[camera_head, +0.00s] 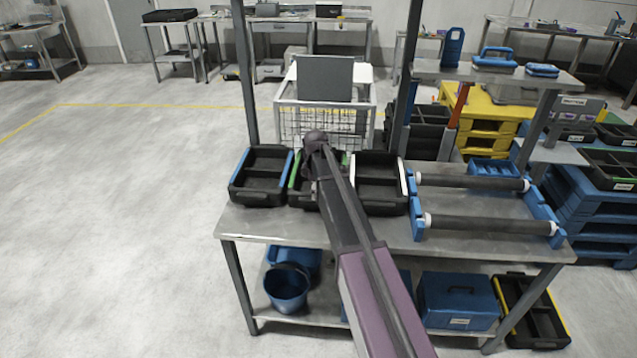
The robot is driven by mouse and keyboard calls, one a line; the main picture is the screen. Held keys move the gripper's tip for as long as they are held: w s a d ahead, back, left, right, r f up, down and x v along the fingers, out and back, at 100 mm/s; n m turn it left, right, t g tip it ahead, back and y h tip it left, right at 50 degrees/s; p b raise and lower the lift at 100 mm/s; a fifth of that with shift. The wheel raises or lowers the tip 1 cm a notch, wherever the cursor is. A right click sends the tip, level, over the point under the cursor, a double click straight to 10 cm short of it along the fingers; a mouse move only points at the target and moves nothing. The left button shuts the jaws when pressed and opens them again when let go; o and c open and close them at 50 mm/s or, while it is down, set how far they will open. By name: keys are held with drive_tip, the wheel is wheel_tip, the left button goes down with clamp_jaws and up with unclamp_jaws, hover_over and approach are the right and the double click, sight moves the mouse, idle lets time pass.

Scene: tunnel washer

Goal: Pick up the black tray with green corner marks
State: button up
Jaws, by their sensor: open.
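The black tray with green corner marks (301,193) is the middle one of three black trays on the metal table. Green shows along its left edge and at its right back corner. My arm crosses over it and hides much of its middle and right side. My gripper (310,170) is at the far end of the arm, over the back part of this tray. Its fingers are dark and small against the tray, and contact with the tray cannot be made out. The tray appears to rest level on the table.
A black tray with blue marks (262,178) stands close on the left, one with white marks (381,190) close on the right. A rack with two dark rollers (480,228) fills the table's right. Table posts (245,80) rise behind. The table's front strip (270,226) is clear.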

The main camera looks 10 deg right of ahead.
drive_tip(key=shift+a+f+b, duration=0.1)
drive_tip(key=shift+f+b, duration=1)
drive_tip(key=shift+f, duration=0.35)
drive_tip(key=c, duration=1.4)
